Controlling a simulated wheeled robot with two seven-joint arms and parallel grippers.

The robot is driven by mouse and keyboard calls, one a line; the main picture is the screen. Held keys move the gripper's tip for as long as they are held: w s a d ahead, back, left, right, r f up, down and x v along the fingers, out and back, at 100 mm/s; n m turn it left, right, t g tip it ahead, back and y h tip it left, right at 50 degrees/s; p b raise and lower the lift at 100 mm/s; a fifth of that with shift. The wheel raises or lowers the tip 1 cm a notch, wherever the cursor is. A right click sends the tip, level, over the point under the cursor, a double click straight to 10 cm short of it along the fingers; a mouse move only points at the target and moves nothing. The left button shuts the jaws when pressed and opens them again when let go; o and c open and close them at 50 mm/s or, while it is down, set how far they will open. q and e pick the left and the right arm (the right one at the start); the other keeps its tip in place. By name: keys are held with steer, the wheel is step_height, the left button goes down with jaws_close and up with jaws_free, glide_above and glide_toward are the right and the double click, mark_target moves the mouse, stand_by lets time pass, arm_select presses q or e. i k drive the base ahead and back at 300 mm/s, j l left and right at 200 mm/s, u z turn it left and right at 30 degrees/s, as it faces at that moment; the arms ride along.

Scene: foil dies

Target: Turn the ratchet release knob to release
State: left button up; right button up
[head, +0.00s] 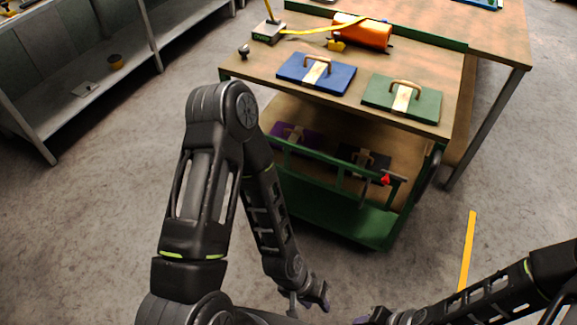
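No part is plainly marked as the ratchet release knob. A small black knob (244,51) stands at the left corner of the wooden bench top (345,105). Behind it is a grey-green block with an upright lever (268,31), joined by a yellow strap (305,30) to an orange cylinder (362,32). A red knob (386,180) sits on the green rail below. My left gripper (308,302) is low at the bottom centre, empty, its fingers apart, far from these knobs. My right gripper (372,319) is partly cut off by the bottom edge; its fingers cannot be made out.
A blue plate (335,78) and a green plate (425,104), both with handles, lie on the bench. A green cart frame (330,210) with dark plates stands below. Grey shelving (60,117) is at left. A yellow line (467,250) marks the open floor at right.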

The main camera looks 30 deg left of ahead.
mark_target(243, 50)
steer(key=i+j, duration=0.2)
steer(key=j, duration=0.15)
steer(key=i+j, duration=0.4)
steer(key=j, duration=0.25)
